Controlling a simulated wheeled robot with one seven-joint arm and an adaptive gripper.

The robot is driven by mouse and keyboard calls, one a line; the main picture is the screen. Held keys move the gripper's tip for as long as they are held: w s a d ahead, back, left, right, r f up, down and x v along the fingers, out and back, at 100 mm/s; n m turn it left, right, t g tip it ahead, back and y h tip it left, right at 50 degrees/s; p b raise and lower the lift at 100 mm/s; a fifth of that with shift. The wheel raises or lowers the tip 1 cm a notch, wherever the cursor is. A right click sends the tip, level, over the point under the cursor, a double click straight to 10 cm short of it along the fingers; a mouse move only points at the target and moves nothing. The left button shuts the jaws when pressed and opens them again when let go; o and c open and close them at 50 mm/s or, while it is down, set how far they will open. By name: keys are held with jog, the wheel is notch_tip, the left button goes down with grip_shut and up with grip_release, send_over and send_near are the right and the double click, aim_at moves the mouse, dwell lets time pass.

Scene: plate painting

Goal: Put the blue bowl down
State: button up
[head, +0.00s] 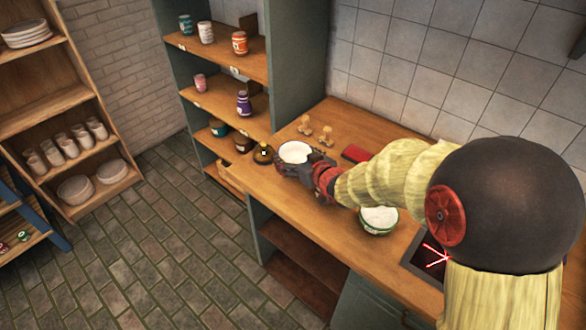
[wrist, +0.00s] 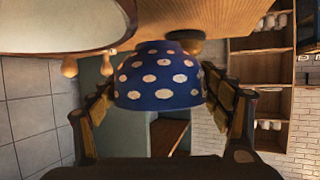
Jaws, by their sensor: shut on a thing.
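The blue bowl with white spots (wrist: 158,88) sits between the two fingers of my gripper (wrist: 160,98) in the wrist view, which is upside down. My gripper is shut on it, with a finger on either side. In the head view the bowl (head: 295,152) shows its pale inside, over the far part of the wooden counter (head: 290,215). My gripper (head: 318,170) reaches it from the right and covers part of it. The bowl looks upright. I cannot tell whether its base touches the counter.
A dark round pot (head: 263,153) stands just left of the bowl. Wooden knobbed pieces (head: 316,130) and a red block (head: 355,154) lie behind. The counter's front left edge is close.

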aim_at(295, 159)
jog(key=shift+w+a+f, duration=0.15)
jog(key=shift+w+f, duration=0.15)
jog(key=shift+f, duration=0.05)
jog(key=shift+w+a+f+b, duration=0.15)
jog(key=shift+f+b, duration=0.25)
jog(key=shift+f, duration=0.5)
jog(key=shift+w+d+f+b, duration=0.15)
jog(key=shift+f+b, duration=0.25)
jog(key=shift+f, duration=0.5)
jog(key=shift+a, duration=0.1)
jog(key=shift+f, duration=0.15)
jog(key=o, duration=1.3)
jog(key=shift+o, duration=0.4)
